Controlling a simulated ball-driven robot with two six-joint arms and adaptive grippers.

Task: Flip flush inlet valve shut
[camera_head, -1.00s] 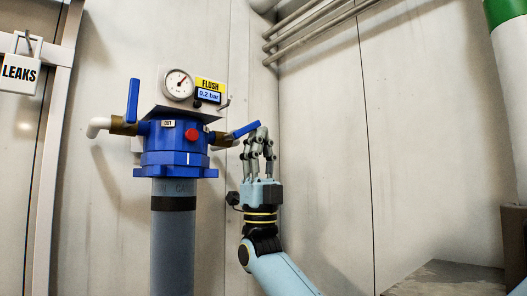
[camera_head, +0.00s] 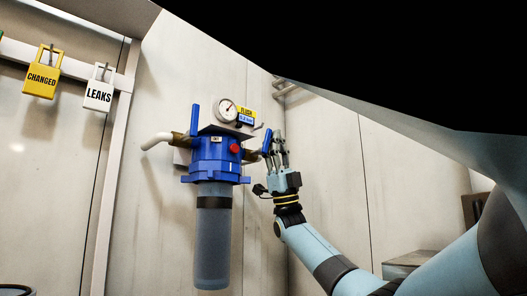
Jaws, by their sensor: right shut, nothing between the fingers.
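The blue flush filter head (camera_head: 215,155) is fixed at the wall, with a clear grey-blue bowl (camera_head: 212,240) below it. A blue valve lever (camera_head: 195,118) stands upright on its left side. A second blue valve lever (camera_head: 267,142) on its right side stands nearly upright, leaning slightly right. Which one is the inlet valve cannot be read here. My right gripper (camera_head: 279,150) is shut and empty, fingers pointing up, just right of the right lever. It touches or nearly touches that lever; I cannot tell which. My left gripper is out of view.
A round gauge (camera_head: 227,110) and a yellow FLUSH label (camera_head: 247,112) sit above the filter head, a red button (camera_head: 235,149) on its front. A yellow CHANGED padlock (camera_head: 42,75) and a white LEAKS padlock (camera_head: 99,90) hang at left. A black shape covers the upper right.

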